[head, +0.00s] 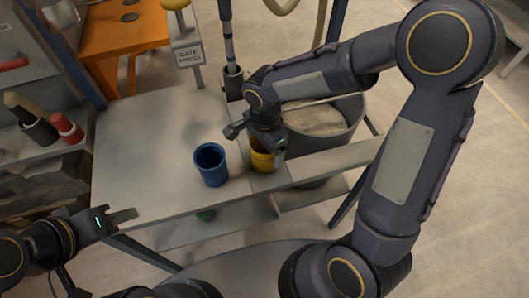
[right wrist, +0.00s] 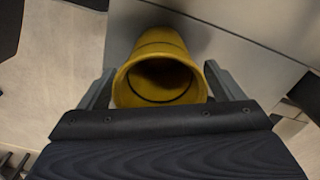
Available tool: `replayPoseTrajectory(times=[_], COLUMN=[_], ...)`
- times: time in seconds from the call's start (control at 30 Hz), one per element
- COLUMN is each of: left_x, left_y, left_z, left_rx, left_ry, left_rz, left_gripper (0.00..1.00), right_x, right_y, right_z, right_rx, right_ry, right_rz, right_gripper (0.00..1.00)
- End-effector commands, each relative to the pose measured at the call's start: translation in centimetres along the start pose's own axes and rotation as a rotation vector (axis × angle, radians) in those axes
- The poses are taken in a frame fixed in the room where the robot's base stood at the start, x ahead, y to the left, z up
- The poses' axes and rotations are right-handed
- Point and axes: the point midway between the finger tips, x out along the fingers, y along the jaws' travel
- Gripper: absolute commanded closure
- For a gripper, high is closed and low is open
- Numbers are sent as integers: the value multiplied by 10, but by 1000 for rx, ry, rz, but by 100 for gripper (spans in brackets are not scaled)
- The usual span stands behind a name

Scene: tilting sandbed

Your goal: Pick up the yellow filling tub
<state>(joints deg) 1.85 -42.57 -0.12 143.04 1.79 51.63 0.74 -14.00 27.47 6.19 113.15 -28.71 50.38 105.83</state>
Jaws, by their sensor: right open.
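The yellow filling tub (head: 262,159) stands upright on the grey table, near its front right edge, partly hidden by my right gripper. In the right wrist view the tub (right wrist: 160,50) lies between the two fingers, its dark open mouth toward the camera. My right gripper (head: 258,139) is open over the tub, one finger on each side of it; it also shows in the right wrist view (right wrist: 158,85). I cannot tell whether the fingers touch the tub. My left gripper (head: 120,216) is near the table's front left edge, away from the tub; its opening is unclear.
A blue tub (head: 211,165) stands just left of the yellow one on the table (head: 130,150). A large grey bin (head: 350,126) with pale contents is behind right. The table's left half is clear.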

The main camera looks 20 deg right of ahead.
Motion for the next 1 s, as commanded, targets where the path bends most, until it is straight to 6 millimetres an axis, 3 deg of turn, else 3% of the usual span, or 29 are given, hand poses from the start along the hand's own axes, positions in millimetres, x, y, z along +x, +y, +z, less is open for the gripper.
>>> replayPoseTrajectory(times=[0.23,0.6,1.0], left_x=[0,0,0], left_y=[0,0,0], left_z=[0,0,0], left_rx=[0,0,0], left_ry=[0,0,0], left_rz=[0,0,0], left_gripper=[64,64,64], right_x=[3,2,-9], right_y=[0,0,-1], right_z=[0,0,0], right_rx=[1,0,1], right_ry=[0,0,0], right_rz=[-2,-2,-3], right_gripper=[12,56,56])
